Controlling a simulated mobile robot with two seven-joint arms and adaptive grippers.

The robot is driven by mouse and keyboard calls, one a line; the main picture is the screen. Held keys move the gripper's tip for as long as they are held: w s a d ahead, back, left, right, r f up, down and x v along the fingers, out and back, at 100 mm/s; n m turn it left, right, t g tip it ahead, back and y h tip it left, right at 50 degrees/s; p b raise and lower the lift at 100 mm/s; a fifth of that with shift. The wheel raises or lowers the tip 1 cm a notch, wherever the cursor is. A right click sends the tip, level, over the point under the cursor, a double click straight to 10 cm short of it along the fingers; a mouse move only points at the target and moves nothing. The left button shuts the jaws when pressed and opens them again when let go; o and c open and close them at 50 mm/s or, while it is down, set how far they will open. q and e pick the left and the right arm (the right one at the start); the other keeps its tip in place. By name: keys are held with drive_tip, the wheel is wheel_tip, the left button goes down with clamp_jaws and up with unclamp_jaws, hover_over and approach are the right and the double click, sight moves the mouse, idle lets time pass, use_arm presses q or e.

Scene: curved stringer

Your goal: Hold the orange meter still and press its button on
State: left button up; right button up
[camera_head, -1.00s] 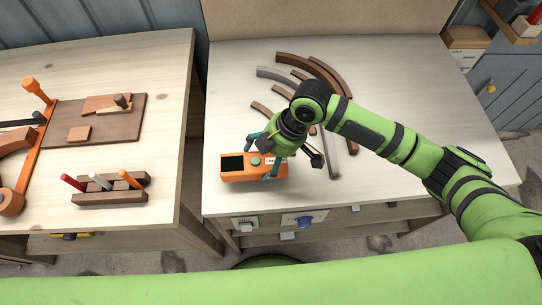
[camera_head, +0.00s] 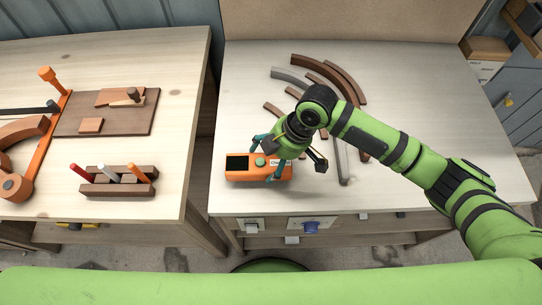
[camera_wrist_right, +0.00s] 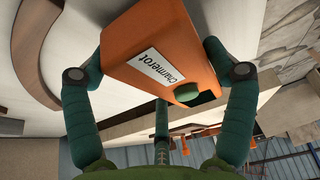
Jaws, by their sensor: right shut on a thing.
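The orange meter (camera_head: 240,175) lies near the front left of the right-hand workbench, its dark screen (camera_head: 237,163) and round green button (camera_head: 260,162) facing up. My right gripper (camera_head: 267,158) is shut on the meter near its right end, with teal fingers on its front and back sides. In the right wrist view the fingers (camera_wrist_right: 155,52) flank the orange body (camera_wrist_right: 190,40), which carries a white label (camera_wrist_right: 160,66). The green button (camera_wrist_right: 187,92) stands out beyond the label, with no finger seen on it. My left gripper is not in view.
Brown and grey curved strips (camera_head: 290,75) lie behind the meter, partly hidden by my right arm. A second bench (camera_head: 190,90) at left holds an orange clamp (camera_head: 52,105) and a wooden rack (camera_head: 117,188) of handles. The bench left of the meter is narrow but clear.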

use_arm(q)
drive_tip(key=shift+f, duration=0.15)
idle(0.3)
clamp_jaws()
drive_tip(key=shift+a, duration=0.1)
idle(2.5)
